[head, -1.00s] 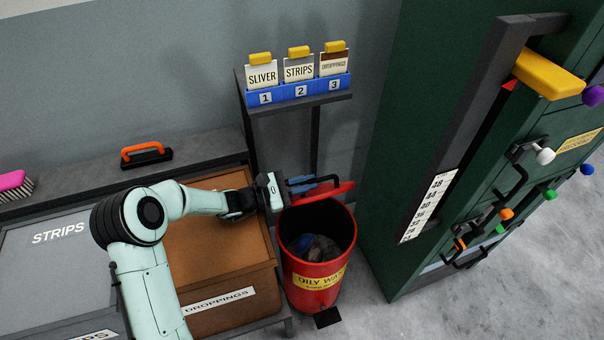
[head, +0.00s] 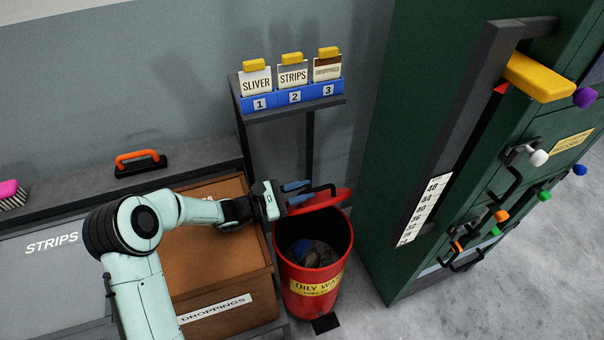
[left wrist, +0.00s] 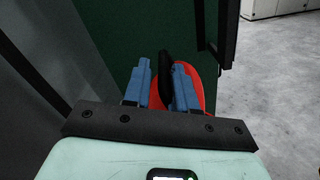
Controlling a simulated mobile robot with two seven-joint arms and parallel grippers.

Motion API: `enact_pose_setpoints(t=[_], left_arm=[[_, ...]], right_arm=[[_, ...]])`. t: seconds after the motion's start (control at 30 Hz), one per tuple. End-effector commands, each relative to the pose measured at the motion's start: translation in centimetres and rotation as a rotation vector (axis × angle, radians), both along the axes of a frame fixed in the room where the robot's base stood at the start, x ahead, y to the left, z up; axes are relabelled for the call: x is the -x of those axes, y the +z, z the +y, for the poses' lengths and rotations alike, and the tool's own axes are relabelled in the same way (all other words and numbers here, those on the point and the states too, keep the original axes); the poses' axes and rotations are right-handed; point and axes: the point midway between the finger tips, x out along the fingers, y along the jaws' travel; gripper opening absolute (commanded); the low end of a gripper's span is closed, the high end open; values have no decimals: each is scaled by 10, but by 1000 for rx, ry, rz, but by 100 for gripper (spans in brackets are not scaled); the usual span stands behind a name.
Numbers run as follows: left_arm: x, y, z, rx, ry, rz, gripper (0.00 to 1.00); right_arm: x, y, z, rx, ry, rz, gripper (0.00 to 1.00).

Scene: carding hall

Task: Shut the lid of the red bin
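The red bin (head: 322,276) stands on the floor, marked as oily waste, with dark and blue rags (head: 313,252) inside. Its red lid (head: 330,202) is raised at the back of the rim, leaving the mouth uncovered. The lid has a black bar handle (head: 326,188). My left gripper (head: 298,192) is open beside the lid, its blue fingers pointing at the handle. In the left wrist view the lid (left wrist: 209,82) lies beyond the fingers, and the black handle (left wrist: 165,72) shows between them. I cannot tell whether they touch it. My right gripper is not in view.
A green cabinet (head: 405,150) with levers and colored knobs stands close on the bin's right. A brown droppings box (head: 215,255) is on its left. A card stand (head: 292,104) is behind. Grey floor (head: 500,290) is clear at right.

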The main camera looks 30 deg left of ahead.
Motion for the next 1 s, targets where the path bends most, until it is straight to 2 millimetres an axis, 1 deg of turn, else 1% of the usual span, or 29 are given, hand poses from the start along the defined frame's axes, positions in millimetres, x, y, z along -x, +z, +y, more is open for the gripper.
enact_pose_setpoints(t=[0.17, 0.6, 0.7, 0.83, 1.0], left_arm=[[0, 31, 0, -6, -1, -7, 25], [0, 141, -1, -5, -1, -7, 25], [0, 162, -1, -3, -1, -6, 25], [0, 182, -1, -3, -1, -5, 25], [0, 195, -1, -1, -1, -2, 25]], right_arm=[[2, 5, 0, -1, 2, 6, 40], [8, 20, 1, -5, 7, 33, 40], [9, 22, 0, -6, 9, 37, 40], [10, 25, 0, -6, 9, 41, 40], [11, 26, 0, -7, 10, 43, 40]])
